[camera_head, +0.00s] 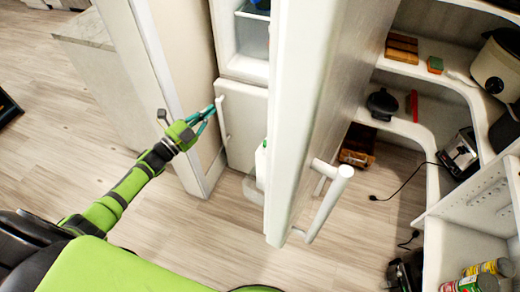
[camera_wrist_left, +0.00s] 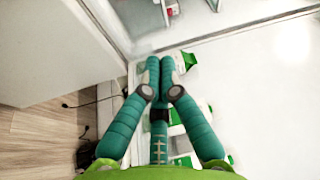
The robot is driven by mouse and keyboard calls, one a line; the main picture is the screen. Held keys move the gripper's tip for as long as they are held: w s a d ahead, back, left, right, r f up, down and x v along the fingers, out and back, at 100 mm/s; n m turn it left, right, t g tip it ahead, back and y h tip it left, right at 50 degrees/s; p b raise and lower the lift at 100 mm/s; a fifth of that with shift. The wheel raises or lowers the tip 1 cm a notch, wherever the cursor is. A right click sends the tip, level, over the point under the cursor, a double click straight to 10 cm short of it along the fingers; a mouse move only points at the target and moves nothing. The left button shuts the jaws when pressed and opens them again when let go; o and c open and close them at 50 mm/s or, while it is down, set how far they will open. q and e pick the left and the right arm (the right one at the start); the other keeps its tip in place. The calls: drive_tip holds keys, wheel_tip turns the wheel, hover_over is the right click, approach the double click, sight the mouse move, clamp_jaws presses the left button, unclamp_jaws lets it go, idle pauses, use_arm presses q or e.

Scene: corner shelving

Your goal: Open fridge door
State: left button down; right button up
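In the head view, a white fridge door (camera_head: 300,110) stands swung out, its long edge toward me. A white bar handle (camera_head: 327,205) sits on its right face. To its left, the fridge interior (camera_head: 245,45) shows, with a clear bin. Another tall pale panel (camera_head: 185,60) stands left of the opening, with a slim white bar (camera_head: 221,115) near its edge. My left gripper (camera_head: 211,112) is beside this bar; contact is unclear. In the left wrist view, its teal fingers (camera_wrist_left: 160,66) have their tips together, with nothing visible between them. My right gripper is out of view.
Curved white shelves (camera_head: 445,80) at the right hold a cooker (camera_head: 497,68), a toaster (camera_head: 460,155) and other goods. A black cord lies near the shelves. The wooden floor (camera_head: 190,240) in front is clear.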

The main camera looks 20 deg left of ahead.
use_arm(q)
drive_tip(key=s+d+r+m+g+h+b, duration=0.2)
drive_tip(key=d+r+m+g+h, duration=0.15)
drive_tip(key=r+m+h, duration=0.4)
drive_tip(key=s+d+r+m+g+h+b, duration=0.15)
drive_tip(key=r+m+g+h, duration=0.3)
drive_tip(key=r+m, duration=0.65)
drive_tip(key=s+d+r+m+g+y+b, duration=0.1)
drive_tip(key=s+d+r+m+g, duration=0.2)
drive_tip(key=s+m+g, duration=0.5)
drive_tip(key=s+d+r+m+g+y+b, duration=0.1)
drive_tip(key=s+d+r+m+g, duration=0.1)
drive_tip(key=s+r+m+g, duration=0.55)
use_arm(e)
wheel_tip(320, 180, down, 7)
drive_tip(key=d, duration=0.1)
use_arm(q)
drive_tip(key=s+d+f+m+t+p, duration=0.1)
drive_tip(key=s+d+f+p, duration=0.3)
drive_tip(key=d, duration=0.9)
drive_tip(key=m+p, duration=0.1)
drive_tip(key=p, duration=0.2)
drive_tip(key=shift+d+m, duration=0.3)
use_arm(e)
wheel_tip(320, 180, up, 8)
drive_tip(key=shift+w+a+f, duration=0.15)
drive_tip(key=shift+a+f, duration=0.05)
use_arm(q)
drive_tip(key=shift+t, duration=0.25)
